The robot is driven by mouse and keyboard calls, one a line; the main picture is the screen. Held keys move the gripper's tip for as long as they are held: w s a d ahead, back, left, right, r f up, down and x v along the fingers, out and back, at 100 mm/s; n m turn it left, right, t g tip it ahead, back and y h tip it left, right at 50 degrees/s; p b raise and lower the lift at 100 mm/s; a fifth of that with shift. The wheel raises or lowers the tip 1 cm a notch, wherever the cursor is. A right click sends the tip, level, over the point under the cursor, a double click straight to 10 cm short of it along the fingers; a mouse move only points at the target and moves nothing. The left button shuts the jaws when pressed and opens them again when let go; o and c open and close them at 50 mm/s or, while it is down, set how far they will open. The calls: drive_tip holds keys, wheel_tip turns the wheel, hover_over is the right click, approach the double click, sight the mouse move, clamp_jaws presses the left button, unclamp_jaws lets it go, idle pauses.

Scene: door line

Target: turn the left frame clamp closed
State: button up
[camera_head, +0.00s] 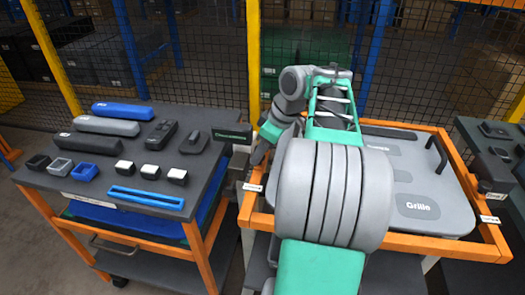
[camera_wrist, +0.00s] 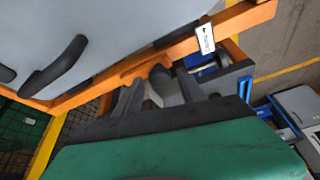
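The left frame clamp (camera_wrist: 160,77) shows in the wrist view as a dark, rounded piece at the orange frame's edge, beside a white label (camera_wrist: 205,38). My gripper (camera_wrist: 158,84) is open, with one dark finger on each side of the clamp. Gaps show between the fingers and the clamp, and I cannot tell whether either touches it. In the head view my gripper's green and black body (camera_head: 234,134) is at the frame's left side; its fingers and the clamp are mostly hidden. The grey panel (camera_head: 432,207) lies in the orange frame (camera_head: 420,246).
A dark clamp (camera_head: 494,174) sits at the frame's right side. To the left, a cart (camera_head: 95,187) carries grey and blue blocks and small boxes. Mesh fencing (camera_head: 215,50) closes off the back.

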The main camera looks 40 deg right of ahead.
clamp_jaws()
idle(1.1)
